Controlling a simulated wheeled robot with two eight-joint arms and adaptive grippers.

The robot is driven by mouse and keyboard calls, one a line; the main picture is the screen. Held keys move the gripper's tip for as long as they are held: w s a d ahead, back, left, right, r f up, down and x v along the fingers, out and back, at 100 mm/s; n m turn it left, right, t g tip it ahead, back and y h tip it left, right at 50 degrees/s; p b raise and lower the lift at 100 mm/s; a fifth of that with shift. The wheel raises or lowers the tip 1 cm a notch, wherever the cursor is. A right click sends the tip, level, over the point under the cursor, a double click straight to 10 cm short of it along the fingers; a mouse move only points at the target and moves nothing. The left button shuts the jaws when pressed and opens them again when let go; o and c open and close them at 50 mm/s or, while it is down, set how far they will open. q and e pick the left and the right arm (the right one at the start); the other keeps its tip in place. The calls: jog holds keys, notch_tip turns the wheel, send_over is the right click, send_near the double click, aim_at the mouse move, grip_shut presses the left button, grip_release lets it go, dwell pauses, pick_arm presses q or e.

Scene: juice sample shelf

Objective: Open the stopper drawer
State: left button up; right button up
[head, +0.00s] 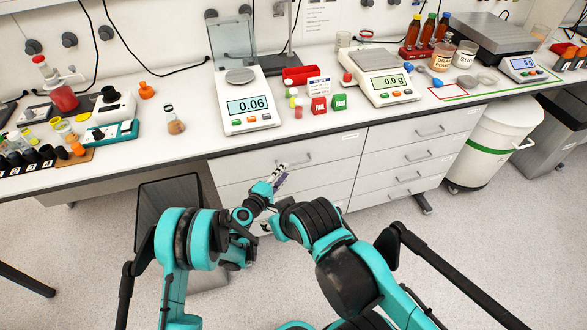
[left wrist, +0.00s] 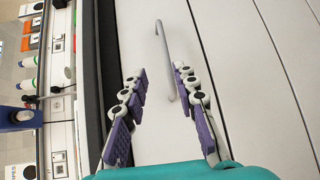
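The upper drawer (head: 235,172) of the left cabinet is flush with the cabinet front and looks shut. Its label is too small to read. Its bar handle (head: 296,158) is near my left gripper (head: 280,176). In the left wrist view, the gripper (left wrist: 159,74) is open, with its two purple-padded fingers apart. The grey handle (left wrist: 164,45) reaches between the fingertips, closer to the right-hand finger. I cannot tell whether they touch. My right gripper is not clearly visible, hidden among my arm links.
The white counter (head: 200,138) overhangs the drawers and carries balances, a flask (head: 174,120) and bottles. Another column of drawers (head: 415,150) stands to the right, then a white bin (head: 497,145). A dark-topped stool-like object (head: 168,195) stands left of the drawers.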

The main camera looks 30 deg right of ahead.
aim_at(295, 164)
pick_arm(q)
jog(key=x, duration=0.2)
jog(key=b+x, duration=0.1)
jog(key=x, duration=0.2)
jog(key=f+b+x, duration=0.1)
jog(key=x, duration=0.2)
jog(key=shift+s+d, duration=0.2)
jog(key=shift+s, duration=0.15)
grip_shut()
